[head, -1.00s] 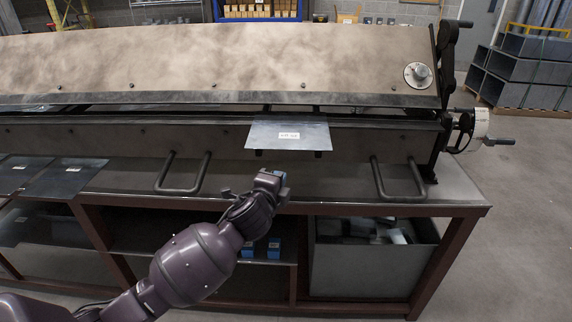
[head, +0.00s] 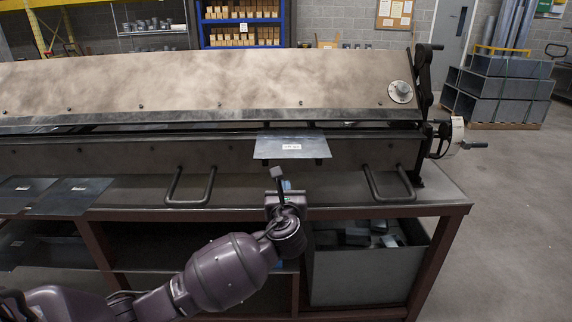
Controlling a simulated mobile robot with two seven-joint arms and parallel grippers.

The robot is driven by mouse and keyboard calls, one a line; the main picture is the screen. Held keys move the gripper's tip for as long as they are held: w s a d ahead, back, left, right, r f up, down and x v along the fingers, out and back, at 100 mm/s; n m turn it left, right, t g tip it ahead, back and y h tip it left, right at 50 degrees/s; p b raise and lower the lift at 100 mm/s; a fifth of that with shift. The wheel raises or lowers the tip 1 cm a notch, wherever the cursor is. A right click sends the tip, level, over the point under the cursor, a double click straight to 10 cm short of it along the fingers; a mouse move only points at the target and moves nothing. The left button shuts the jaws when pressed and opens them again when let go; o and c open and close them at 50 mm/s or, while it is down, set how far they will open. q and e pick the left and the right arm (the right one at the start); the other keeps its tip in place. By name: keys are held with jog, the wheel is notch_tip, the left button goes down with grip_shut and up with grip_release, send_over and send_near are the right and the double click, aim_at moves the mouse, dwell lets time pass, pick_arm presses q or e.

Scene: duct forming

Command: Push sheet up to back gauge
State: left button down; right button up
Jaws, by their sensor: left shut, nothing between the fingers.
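The grey metal sheet (head: 300,152) with a white label lies flat at the front of the folding machine (head: 240,85), its far edge in the gap under the clamping beam. I cannot see the back gauge; the machine's body hides the space behind the gap. My left gripper (head: 279,178) is just in front of and below the sheet's near edge, toward its left half, with its fingers pointing up. It is shut and empty, and a small gap seems to show between it and the sheet. My right gripper is not in view.
Two bar handles (head: 190,203) stick out of the machine's front, one on each side of my gripper. More flat sheets (head: 70,196) lie on the bench at left. A bin of offcuts (head: 345,272) stands below at right. A crank (head: 474,145) projects at the right end.

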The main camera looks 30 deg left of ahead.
pick_arm(q)
send_near(282, 153)
jog(key=x, duration=0.4)
jog(key=shift+w+b, duration=0.3)
jog(key=shift+b, duration=0.1)
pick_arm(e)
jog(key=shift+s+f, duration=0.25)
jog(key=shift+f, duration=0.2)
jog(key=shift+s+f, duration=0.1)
pick_arm(q)
jog(key=b+x, duration=0.1)
jog(key=x, duration=0.4)
jog(key=shift+w+a+f, duration=0.1)
jog(key=shift+w+a, duration=0.05)
jog(key=shift+w, duration=0.2)
jog(key=shift+a+r, duration=0.2)
jog(key=shift+r, duration=0.1)
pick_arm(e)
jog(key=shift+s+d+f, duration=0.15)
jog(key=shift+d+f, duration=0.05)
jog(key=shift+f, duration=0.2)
